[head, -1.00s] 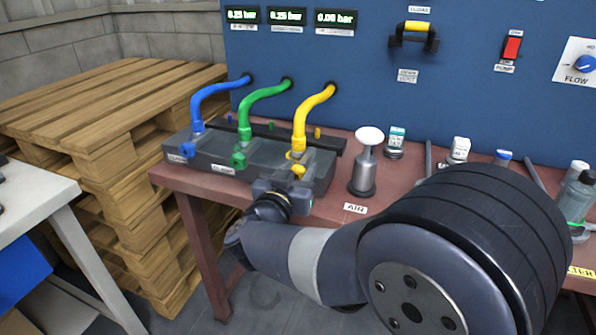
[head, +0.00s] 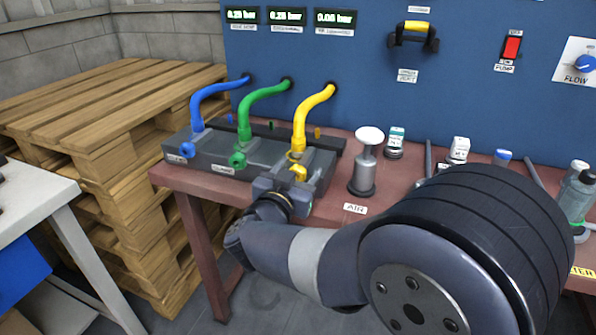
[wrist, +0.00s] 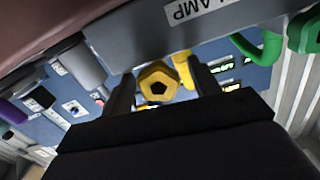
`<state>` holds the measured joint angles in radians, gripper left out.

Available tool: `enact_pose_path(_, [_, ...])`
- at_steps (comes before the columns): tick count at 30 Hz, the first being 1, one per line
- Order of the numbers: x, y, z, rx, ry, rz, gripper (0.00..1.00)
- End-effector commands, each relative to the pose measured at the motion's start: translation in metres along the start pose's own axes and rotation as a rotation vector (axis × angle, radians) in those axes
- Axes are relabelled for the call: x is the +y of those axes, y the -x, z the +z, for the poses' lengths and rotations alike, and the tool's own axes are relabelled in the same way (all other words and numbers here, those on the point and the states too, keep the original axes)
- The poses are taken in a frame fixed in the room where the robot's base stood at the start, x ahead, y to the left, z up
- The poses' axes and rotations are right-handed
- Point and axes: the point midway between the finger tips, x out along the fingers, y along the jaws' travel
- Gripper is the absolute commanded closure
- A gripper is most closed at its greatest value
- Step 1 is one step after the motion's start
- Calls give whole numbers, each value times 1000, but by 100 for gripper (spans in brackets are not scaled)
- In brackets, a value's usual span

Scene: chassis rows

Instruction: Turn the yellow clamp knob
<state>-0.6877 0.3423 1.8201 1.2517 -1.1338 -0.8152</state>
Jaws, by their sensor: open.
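The yellow clamp knob (head: 299,173) is on the front of the grey clamp block (head: 213,155), below the yellow hose (head: 310,115). In the wrist view the knob (wrist: 158,86) shows as a faceted yellow ring with a dark hole, facing me. My gripper (head: 284,188) is right in front of it at the block's right end. In the wrist view my two dark fingers (wrist: 163,90) stand apart, one on each side of the knob. The jaws are open. I cannot tell whether a finger touches the knob.
A green knob (head: 237,160) and a blue knob (head: 187,150) sit to the left on the same block. A white-topped pump (head: 367,160) stands close to the right. Above are pressure displays (head: 335,18). Wooden pallets (head: 110,110) are at left.

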Motion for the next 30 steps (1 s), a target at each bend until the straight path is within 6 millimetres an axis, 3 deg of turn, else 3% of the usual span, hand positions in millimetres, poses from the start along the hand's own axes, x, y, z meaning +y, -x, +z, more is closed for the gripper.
enact_pose_path(10, [-1,11,-1,-1,0,-4,42])
enact_pose_path(22, [-1,81,-1,-1,1,-6,42])
enact_pose_path(30, [0,106,0,0,1,-2,42])
